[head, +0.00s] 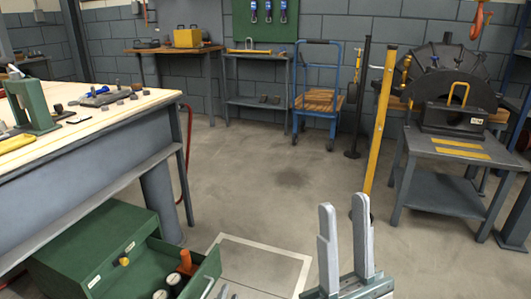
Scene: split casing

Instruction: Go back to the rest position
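My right gripper (344,206) points up from the bottom edge, right of centre. Its two pale grey fingers stand apart with nothing between them, so it is open and empty. Small grey tips (215,289) show at the bottom edge further left, beside the green drawer, and seem to be my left gripper. Most of it is cut off by the frame, so its opening and contents cannot be told. Both arms are mostly out of view. A dark, ribbed, half-round casing (450,60) stands at the right, away from both grippers.
A wooden-topped workbench (110,118) with small parts is at left. Below it, a green cabinet (95,245) has an open drawer (205,272). A yellow post (379,125) and a grey stand (445,190) with a black box (453,118) are at right. The middle floor is clear.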

